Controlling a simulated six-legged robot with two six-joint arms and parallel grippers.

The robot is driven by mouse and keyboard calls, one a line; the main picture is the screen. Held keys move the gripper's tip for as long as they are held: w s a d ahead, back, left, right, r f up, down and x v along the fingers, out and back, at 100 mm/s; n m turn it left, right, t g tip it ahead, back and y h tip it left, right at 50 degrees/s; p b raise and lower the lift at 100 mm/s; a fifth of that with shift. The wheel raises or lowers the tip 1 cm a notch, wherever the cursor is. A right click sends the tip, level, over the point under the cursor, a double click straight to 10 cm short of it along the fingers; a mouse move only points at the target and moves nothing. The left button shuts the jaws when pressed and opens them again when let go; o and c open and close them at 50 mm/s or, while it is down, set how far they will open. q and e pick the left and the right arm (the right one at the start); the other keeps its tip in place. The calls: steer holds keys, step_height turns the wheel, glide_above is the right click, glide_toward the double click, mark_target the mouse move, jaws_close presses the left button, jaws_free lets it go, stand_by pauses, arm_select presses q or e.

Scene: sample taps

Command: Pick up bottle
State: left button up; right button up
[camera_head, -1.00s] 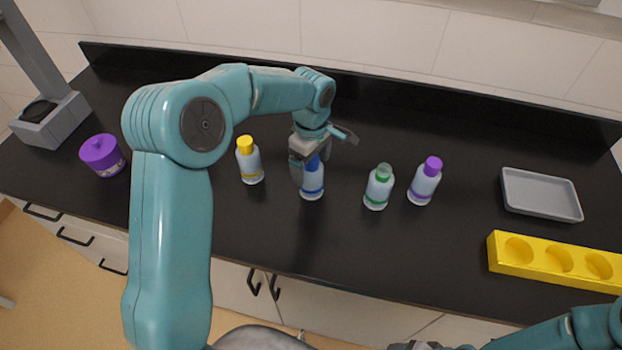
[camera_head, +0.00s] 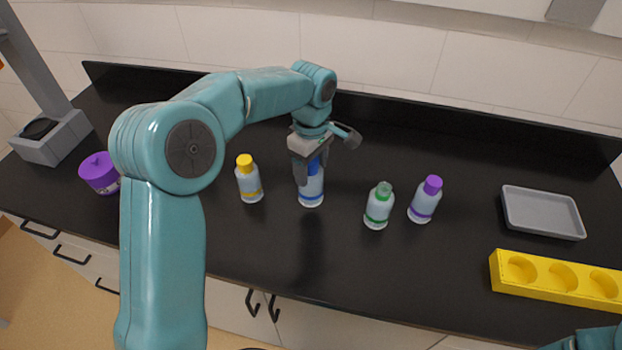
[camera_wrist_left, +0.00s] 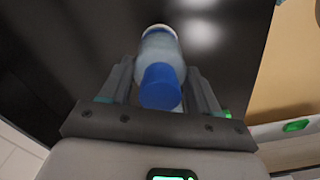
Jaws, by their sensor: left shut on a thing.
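The blue-capped bottle (camera_head: 311,188), clear with a blue band, is upright in my left gripper (camera_head: 310,168). The left gripper is shut on it near the cap, and the bottle appears slightly raised off the black counter. In the left wrist view the blue cap (camera_wrist_left: 160,88) sits between the two fingers (camera_wrist_left: 160,92). Nearby stand a yellow-capped bottle (camera_head: 249,182) to the left, and a green-capped bottle (camera_head: 378,207) and a purple-capped bottle (camera_head: 425,201) to the right. My right gripper is out of view; only a piece of that arm shows at bottom right.
A yellow rack (camera_head: 520,283) with round holes and a grey tray (camera_head: 541,236) lie at the right of the black counter (camera_head: 330,265). The counter's front middle is clear.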

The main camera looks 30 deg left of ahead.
arm_select(q)
step_height(320, 180, up, 14)
steer(key=p, duration=0.1)
steer(key=shift+r, duration=0.25)
